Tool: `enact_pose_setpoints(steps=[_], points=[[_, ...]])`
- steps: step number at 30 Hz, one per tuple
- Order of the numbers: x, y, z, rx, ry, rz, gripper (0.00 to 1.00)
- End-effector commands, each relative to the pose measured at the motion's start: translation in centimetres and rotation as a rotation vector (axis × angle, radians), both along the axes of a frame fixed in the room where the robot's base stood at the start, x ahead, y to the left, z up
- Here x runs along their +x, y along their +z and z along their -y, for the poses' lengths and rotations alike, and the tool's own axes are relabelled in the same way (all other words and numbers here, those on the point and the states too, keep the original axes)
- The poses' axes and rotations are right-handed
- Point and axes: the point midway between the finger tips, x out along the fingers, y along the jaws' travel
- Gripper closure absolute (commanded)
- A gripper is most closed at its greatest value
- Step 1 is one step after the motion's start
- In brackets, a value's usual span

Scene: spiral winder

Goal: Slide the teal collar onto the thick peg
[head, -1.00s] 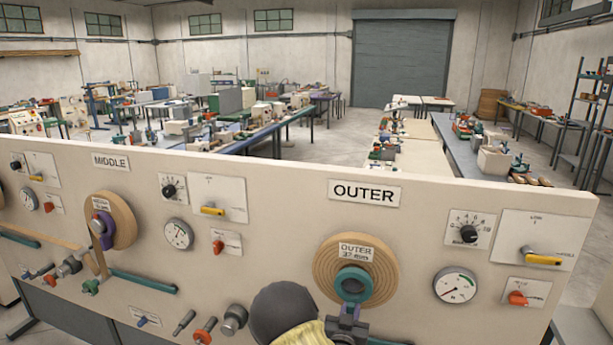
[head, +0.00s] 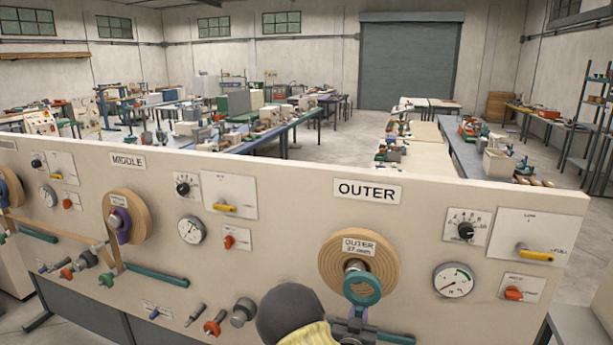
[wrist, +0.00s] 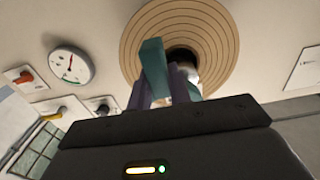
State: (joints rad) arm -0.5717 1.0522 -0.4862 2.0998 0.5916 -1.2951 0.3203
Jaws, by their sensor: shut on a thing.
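The teal collar (head: 362,289) is an upright ring, held in front of the wooden outer roll in the head view. It shows nearly edge-on in the wrist view (wrist: 154,70). My gripper (head: 356,314) is shut on its lower rim; its purple fingers show in the wrist view (wrist: 163,94). The roll's metal spindle (head: 355,267) shows just above and behind the ring; the collar appears clear of it. A thick grey peg (head: 243,312) sticks out of the panel to the left of my arm, bare and thicker than its neighbours. The far side of the collar's grip is hidden.
The wooden outer roll (head: 333,262) sits behind the collar. A red-collared peg (head: 214,323) and a thin peg (head: 195,315) stand left of the thick one. A gauge (head: 453,280) and an orange knob (head: 513,293) are at right. A teal bar (head: 157,277) lies further left.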

Motion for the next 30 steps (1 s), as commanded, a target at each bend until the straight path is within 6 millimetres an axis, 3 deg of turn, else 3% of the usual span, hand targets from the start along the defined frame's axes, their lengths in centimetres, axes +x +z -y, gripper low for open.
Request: enact_pose_setpoints(steps=[8, 17, 23, 30], points=[[-0.1, -0.4, -0.2, -0.001, 0.010, 0.000, 1.00], [-0.5, -2.4, -0.2, -0.003, 0.042, -0.002, 1.00], [-1.3, -5.1, 0.1, -0.003, 0.088, -0.004, 1.00], [-3.6, -10.4, 0.7, -0.005, 0.187, -0.008, 1.00]])
